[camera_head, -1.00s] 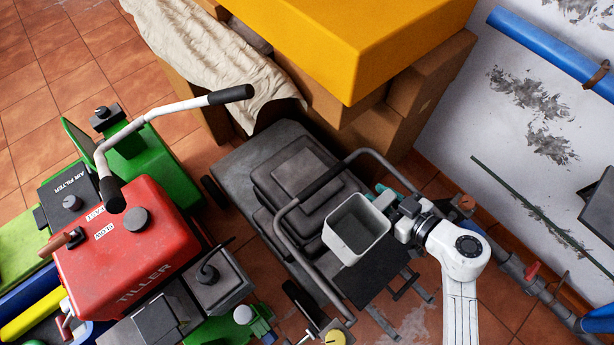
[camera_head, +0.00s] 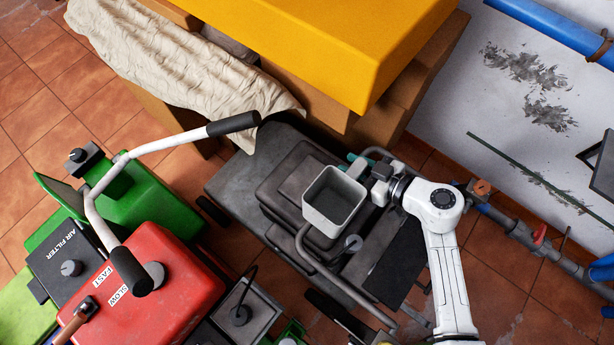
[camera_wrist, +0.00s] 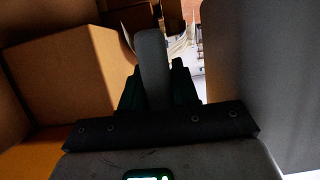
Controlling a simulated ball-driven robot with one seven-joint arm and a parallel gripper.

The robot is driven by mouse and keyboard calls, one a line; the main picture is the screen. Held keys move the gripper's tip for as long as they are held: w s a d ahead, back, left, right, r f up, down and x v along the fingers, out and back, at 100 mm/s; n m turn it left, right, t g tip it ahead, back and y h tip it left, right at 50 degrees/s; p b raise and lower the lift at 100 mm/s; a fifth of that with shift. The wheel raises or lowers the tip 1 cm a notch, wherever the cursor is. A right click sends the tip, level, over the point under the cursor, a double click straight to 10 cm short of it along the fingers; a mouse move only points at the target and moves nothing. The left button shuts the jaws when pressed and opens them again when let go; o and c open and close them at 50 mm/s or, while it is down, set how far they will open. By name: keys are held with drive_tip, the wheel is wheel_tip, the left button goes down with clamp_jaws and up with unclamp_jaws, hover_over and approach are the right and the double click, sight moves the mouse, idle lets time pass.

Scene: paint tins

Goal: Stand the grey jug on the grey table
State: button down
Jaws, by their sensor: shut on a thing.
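The grey jug (camera_head: 334,199) is an open, square-mouthed vessel, seen from above in the head view. It looks roughly upright and empty. My gripper (camera_head: 360,168) is at its upper right side, shut on the jug's handle. In the wrist view, the grey handle (camera_wrist: 152,65) stands between my dark fingers (camera_wrist: 157,85). The jug appears above a dark grey machine with a tube frame; its underside is hidden, so I cannot tell its height. I cannot clearly pick out a grey table in either view.
The dark machine (camera_head: 235,190) lies under and around the jug, with a bent grey tube (camera_head: 330,268) close below it. Cardboard boxes (camera_head: 425,75) under a yellow block (camera_head: 340,40) stand behind. A red tiller (camera_head: 160,290) is at left. A pipe (camera_head: 520,235) runs along the wall.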

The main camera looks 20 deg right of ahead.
drive_tip(key=w+f+b, duration=1)
drive_tip(key=w+f, duration=0.3)
drive_tip(key=w, duration=0.1)
drive_tip(key=shift+a, duration=0.4)
drive_tip(key=shift+w+f, duration=0.1)
drive_tip(key=c, duration=0.8)
unclamp_jaws()
drive_tip(key=shift+c, duration=0.2)
drive_tip(key=p+v, duration=0.4)
drive_tip(key=v, duration=0.8)
drive_tip(key=shift+p, duration=0.35)
